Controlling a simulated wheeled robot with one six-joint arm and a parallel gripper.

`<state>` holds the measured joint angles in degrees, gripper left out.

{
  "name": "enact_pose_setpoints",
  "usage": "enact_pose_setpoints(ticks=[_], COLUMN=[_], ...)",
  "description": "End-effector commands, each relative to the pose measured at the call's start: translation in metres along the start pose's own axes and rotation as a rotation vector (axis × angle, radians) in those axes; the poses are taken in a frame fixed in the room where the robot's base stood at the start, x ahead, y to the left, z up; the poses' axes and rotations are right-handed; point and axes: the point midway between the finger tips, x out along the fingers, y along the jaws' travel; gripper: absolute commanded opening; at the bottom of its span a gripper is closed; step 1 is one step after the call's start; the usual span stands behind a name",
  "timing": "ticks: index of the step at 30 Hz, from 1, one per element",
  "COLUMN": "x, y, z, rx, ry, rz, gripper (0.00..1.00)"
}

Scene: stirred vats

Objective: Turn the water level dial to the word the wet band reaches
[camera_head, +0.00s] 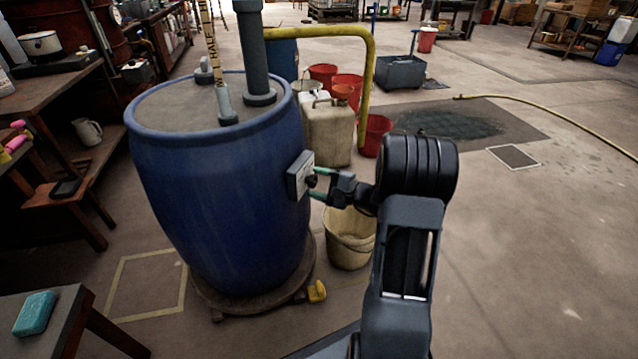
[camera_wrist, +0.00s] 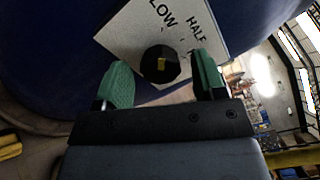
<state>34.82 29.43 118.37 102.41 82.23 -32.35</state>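A blue vat (camera_head: 225,200) stands left of centre. A white plate (camera_head: 298,176) is fixed to its right side and fills the top of the wrist view (camera_wrist: 140,35). It reads LOW and HALF; a third word is mostly hidden by a finger. The black dial (camera_wrist: 160,65) has a small yellow mark; I cannot tell which word it points to. My gripper (camera_wrist: 162,62) is open, its green fingers either side of the dial with gaps. A pale dipstick (camera_head: 211,40) with dark lettering rises from the vat top; its words and wet band are too small to read surely.
A cream bucket (camera_head: 350,240) stands on the floor below my gripper. A pale jerrycan (camera_head: 328,130), red buckets (camera_head: 378,135) and a yellow pipe (camera_head: 368,80) are behind the vat. The floor at right is mostly clear.

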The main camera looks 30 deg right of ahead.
Motion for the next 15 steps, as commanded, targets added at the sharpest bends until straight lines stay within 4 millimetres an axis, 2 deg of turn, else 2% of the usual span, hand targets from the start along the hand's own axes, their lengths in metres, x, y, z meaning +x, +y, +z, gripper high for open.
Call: enact_pose_setpoints(ticks=[9,11,15], x=[-0.004,-0.009,-0.033], y=[-0.001,-0.002,-0.003], z=[0.000,0.000,0.000], rx=[0.000,0.000,0.002], ry=[0.001,0.003,0.005], rz=[-0.001,-0.002,-0.003], gripper=[0.65,0.65,0.65])
